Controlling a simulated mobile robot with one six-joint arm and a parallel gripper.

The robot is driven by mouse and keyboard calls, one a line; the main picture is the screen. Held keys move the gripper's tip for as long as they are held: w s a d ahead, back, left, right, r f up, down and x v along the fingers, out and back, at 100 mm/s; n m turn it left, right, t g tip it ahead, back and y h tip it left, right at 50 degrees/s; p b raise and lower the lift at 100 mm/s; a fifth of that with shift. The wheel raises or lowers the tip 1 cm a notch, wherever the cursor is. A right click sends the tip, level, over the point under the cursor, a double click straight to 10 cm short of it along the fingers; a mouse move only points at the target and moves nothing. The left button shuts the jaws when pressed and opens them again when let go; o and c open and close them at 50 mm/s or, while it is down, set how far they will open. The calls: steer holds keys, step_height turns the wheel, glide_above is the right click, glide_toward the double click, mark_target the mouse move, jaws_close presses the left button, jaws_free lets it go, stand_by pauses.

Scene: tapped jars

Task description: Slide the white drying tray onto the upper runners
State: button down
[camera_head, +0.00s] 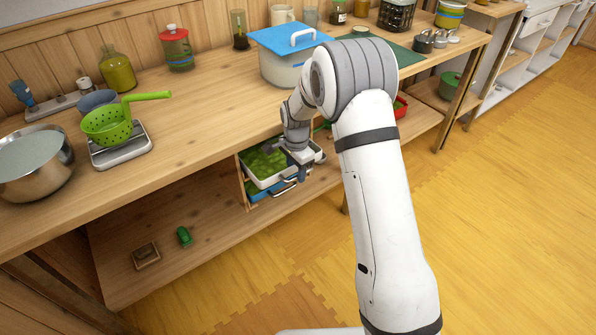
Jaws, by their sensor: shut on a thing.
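The white drying tray (268,182) holds green leaves (262,162) and sits high in a small wooden rack (242,182) under the counter. Its near end shows outside the rack's front. My gripper (303,174) is at the tray's right front end and is shut on the tray there. The fingers and wrist hide the exact grip. A blue tray (259,191) lies just below the white one in the same rack. The runners are hidden by the trays and the counter edge, so I cannot tell which pair bears the white tray.
The wooden counter (200,140) overhangs the rack. It carries a blue-lidded pot (285,68), a green colander (108,125) on a scale and a steel bowl (35,165). The lower shelf (205,225) holds a small green object (184,236) and is mostly clear.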

steer(key=shift+w+f, duration=0.1)
steer(key=shift+f, duration=0.2)
stand_by(0.6)
steer(key=c, duration=0.8)
jaws_free()
steer(key=shift+o, duration=0.6)
steer(key=o, duration=0.7)
steer(key=shift+r, duration=0.15)
